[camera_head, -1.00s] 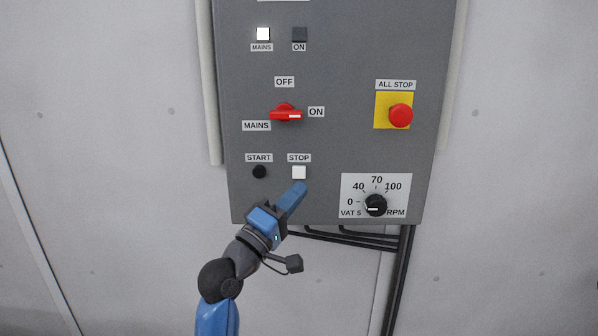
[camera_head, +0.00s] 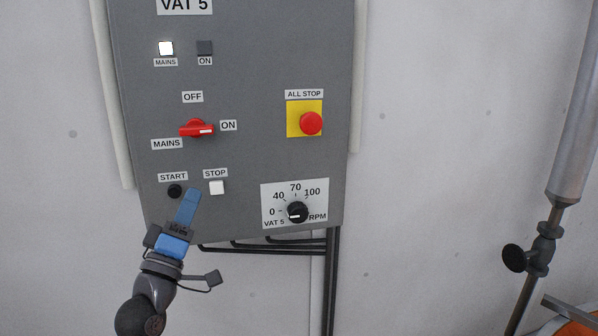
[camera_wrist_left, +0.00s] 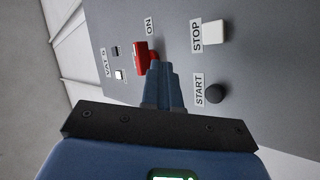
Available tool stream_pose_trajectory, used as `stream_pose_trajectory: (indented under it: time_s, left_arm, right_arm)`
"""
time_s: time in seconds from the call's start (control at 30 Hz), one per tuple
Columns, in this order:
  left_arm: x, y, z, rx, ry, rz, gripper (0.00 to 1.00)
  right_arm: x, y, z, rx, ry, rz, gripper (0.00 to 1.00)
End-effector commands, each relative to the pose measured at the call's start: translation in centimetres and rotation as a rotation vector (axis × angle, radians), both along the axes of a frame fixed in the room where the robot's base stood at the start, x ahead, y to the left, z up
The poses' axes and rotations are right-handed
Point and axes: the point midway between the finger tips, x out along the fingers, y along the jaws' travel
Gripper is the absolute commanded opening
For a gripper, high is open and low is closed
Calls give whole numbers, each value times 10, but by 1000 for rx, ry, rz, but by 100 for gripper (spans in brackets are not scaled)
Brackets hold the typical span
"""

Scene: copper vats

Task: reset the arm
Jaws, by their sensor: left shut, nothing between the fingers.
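My left gripper (camera_head: 193,194) is shut and empty in the head view, in front of the lower left of the grey control panel (camera_head: 255,75). Its tip shows between the black START button (camera_head: 174,191) and the white STOP button (camera_head: 217,187). In the left wrist view the shut fingers (camera_wrist_left: 157,68) point at the panel, with the red mains switch (camera_wrist_left: 143,58) beyond the tips. The START button (camera_wrist_left: 212,95) and STOP button (camera_wrist_left: 215,33) show to their right. The red switch (camera_head: 197,129) has its white mark toward ON. My right gripper is in neither view.
A red ALL STOP button (camera_head: 311,123) sits on a yellow plate. The black RPM knob (camera_head: 297,212) points near 0. The MAINS lamp (camera_head: 166,48) is white; the ON lamp (camera_head: 205,47) is dark. A pipe with a valve (camera_head: 540,250) stands at right beside bare wall.

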Motion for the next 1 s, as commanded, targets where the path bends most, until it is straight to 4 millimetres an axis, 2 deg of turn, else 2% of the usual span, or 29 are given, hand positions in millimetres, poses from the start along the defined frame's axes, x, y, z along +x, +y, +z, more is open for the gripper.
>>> stream_pose_trajectory:
  time_s: [0.03, 0.17, 0.27, 0.47, 0.7, 1.0]
  left_arm:
    - [-3, 7, -18, 35, -11, 79, 0]
    - [-16, 21, -58, 127, -28, 249, 0]
    - [-29, 27, -97, 208, -18, 366, 0]
    - [-71, 30, -186, 411, 38, 558, 0]
    - [-138, 21, -283, 661, 132, 665, 0]
    - [-234, 4, -386, 897, 302, 614, 0]
  right_arm:
    - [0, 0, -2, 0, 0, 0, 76]
    - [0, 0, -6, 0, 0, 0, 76]
    - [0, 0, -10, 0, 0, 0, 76]
    - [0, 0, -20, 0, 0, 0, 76]
    - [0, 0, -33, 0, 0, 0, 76]
    - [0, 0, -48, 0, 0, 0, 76]
